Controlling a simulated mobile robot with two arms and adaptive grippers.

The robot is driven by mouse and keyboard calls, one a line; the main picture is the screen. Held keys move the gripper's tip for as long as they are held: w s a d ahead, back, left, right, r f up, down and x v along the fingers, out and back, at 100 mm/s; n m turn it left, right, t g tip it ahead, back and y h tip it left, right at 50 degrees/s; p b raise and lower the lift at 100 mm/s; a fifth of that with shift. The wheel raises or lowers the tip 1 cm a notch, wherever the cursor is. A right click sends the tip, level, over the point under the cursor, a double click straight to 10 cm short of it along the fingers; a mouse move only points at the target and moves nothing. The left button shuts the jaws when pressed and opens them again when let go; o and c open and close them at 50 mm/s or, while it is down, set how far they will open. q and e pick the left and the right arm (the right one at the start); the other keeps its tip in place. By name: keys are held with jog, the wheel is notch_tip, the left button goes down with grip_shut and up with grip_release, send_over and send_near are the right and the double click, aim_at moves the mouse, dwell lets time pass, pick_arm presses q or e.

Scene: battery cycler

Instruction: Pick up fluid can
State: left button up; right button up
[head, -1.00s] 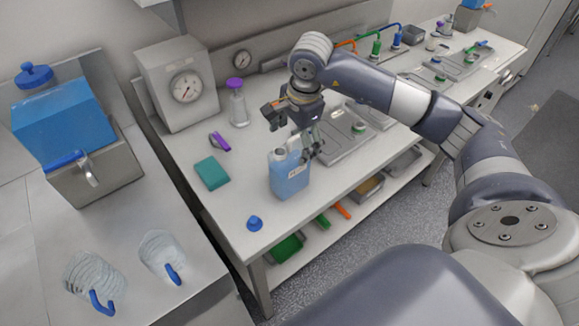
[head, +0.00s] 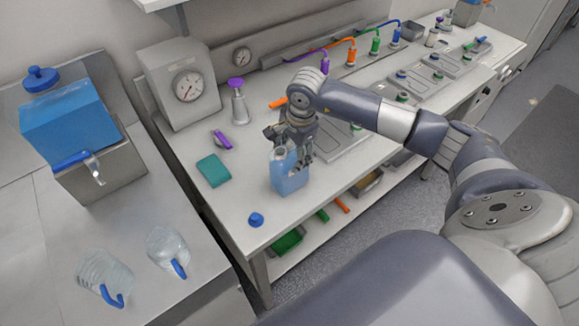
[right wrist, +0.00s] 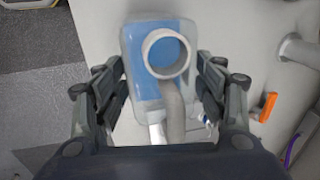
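The fluid can (head: 289,180) is a translucent can with blue fluid, upright on the workbench near its front edge. In the right wrist view the can (right wrist: 146,92) shows from above, with its round open neck and its handle. My right gripper (head: 290,156) points down over the can's top. In the right wrist view its two fingers (right wrist: 162,78) stand apart, one on each side of the can. I see no clear grip on it. My left gripper is not in view.
A blue cap (head: 256,219) and a teal block (head: 213,170) lie on the bench left of the can. A purple-topped bottle (head: 239,103) and a gauge box (head: 181,85) stand behind. Metal trays (head: 335,143) lie to the right.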

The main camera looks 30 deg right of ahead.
jog(key=shift+r, duration=0.1)
jog(key=c, duration=1.1)
